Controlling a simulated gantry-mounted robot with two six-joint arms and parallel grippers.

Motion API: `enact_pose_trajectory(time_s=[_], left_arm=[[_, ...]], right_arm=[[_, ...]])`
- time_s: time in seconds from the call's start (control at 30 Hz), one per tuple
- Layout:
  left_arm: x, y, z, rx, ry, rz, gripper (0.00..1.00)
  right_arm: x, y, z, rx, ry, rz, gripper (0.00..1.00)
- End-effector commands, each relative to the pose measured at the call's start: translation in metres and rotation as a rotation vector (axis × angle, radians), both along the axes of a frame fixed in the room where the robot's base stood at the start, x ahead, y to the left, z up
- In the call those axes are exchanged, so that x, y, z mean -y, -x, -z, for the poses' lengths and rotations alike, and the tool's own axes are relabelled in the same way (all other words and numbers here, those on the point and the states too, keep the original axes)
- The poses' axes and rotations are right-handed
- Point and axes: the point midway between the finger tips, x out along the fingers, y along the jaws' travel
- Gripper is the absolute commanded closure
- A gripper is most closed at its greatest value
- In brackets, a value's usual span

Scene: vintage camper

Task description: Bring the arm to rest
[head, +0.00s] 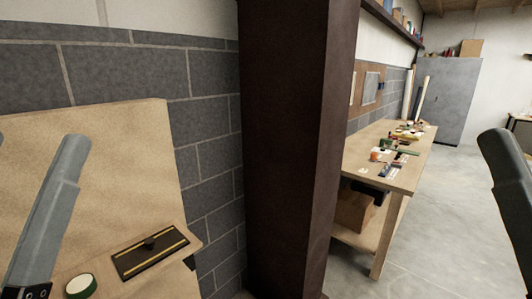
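A grey link of my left arm (62,200) rises at the left, in front of a light wooden board. A grey link of my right arm (508,185) enters at the right edge, over the concrete floor. Neither gripper shows in the head view, so I cannot see whether they hold anything.
A wooden surface (160,287) at lower left bears a green-edged roll (81,286) and a black, yellow-striped flat item (136,261). A dark pillar (288,150) blocks the middle. Beyond stand a cluttered workbench (400,182) and grey cabinet (446,98). The floor (432,245) at right looks clear.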

Motion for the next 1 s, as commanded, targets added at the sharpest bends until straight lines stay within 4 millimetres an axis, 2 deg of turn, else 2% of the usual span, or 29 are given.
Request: enact_pose_trajectory(time_s=[0.03, 0.07, 0.1, 0.27, 0.7, 0.83, 0.9, 1.0], left_arm=[[0.0, 0.022, -0.008, 0.053, 0.07, 0.08, 0.19], [0.0, 0.017, -0.026, 0.04, 0.099, 0.109, 0.19], [0.0, 0.015, -0.053, 0.036, 0.093, 0.1, 0.19], [0.0, 0.014, -0.118, 0.033, 0.09, 0.097, 0.19], [0.0, 0.014, -0.33, 0.031, 0.089, 0.096, 0.19], [0.0, 0.013, -0.371, 0.03, 0.089, 0.096, 0.19], [0.0, 0.013, -0.383, 0.03, 0.089, 0.096, 0.19], [0.0, 0.013, -0.388, 0.03, 0.089, 0.096, 0.19]], right_arm=[[0.0, 0.0, 0.0, 0.0, 0.0, 0.0, 0.5], [0.0, -0.001, -0.018, -0.003, 0.0, 0.0, 0.5], [0.0, -0.001, -0.046, -0.003, 0.0, 0.0, 0.5], [0.0, 0.0, -0.113, 0.001, 0.0, 0.0, 0.5], [0.0, 0.0, -0.325, 0.0, 0.0, 0.0, 0.5], [0.0, 0.0, -0.367, 0.0, 0.0, 0.0, 0.5], [0.0, 0.0, -0.378, 0.0, 0.0, 0.0, 0.5], [0.0, 0.0, -0.383, 0.0, 0.0, 0.0, 0.5]])
